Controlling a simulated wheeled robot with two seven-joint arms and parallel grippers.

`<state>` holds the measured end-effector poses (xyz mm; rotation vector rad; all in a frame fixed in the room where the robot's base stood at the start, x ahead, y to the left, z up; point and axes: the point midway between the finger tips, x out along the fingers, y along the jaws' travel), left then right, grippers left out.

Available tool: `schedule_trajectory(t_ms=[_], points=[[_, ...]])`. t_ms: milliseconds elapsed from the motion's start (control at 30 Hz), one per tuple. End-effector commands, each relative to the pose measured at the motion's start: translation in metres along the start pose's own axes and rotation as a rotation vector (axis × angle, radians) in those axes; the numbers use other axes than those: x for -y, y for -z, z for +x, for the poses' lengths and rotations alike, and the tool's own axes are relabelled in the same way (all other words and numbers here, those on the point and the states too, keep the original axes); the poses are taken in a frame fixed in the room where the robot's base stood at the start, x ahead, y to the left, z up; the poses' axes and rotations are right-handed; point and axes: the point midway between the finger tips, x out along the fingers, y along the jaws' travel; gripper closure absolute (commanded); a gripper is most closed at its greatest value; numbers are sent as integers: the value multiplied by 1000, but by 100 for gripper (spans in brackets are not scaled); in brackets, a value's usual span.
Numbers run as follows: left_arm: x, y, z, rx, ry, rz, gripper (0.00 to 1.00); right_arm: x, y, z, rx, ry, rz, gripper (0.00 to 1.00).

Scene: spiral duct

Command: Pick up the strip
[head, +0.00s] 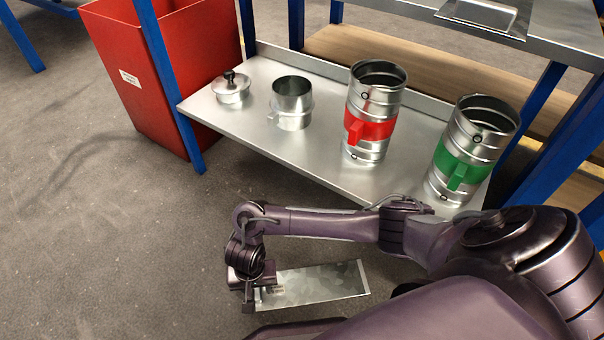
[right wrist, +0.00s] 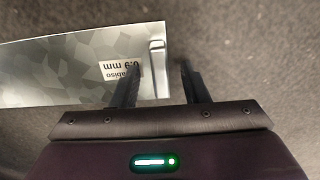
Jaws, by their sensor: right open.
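The strip (head: 318,284) is a flat, shiny galvanized metal sheet at the bottom middle of the head view, low over or on the floor; I cannot tell which. In the right wrist view the strip (right wrist: 60,68) comes in from the left, with an upside-down white label reading 0.9 mm and a bright raised or folded piece near its end. My right gripper (head: 249,301) is at the strip's left end in the head view. In the right wrist view the right gripper (right wrist: 160,68) is open; one finger overlaps the strip, the other is beyond its end edge. My left gripper is out of view.
A steel shelf (head: 232,115) holds a lidded cap (head: 231,90), a short duct collar (head: 291,104), a red-banded duct (head: 372,108) and a green-banded duct (head: 467,150). A red bin (head: 165,70) stands at the left. The grey floor (head: 90,240) at left is clear.

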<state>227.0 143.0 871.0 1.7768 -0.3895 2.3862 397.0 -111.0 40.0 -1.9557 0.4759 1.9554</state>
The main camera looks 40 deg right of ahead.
Motion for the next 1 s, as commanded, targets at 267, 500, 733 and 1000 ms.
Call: schedule_trajectory(t_ms=[267, 500, 733, 1000], points=[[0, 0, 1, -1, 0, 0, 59, 0, 0, 0, 0, 0, 0, 89], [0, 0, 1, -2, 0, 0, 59, 0, 0, -1, -1, 0, 0, 100], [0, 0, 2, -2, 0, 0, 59, 0, 0, -2, -1, 0, 0, 100], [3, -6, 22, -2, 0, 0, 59, 0, 0, -24, 0, 1, 0, 100]])
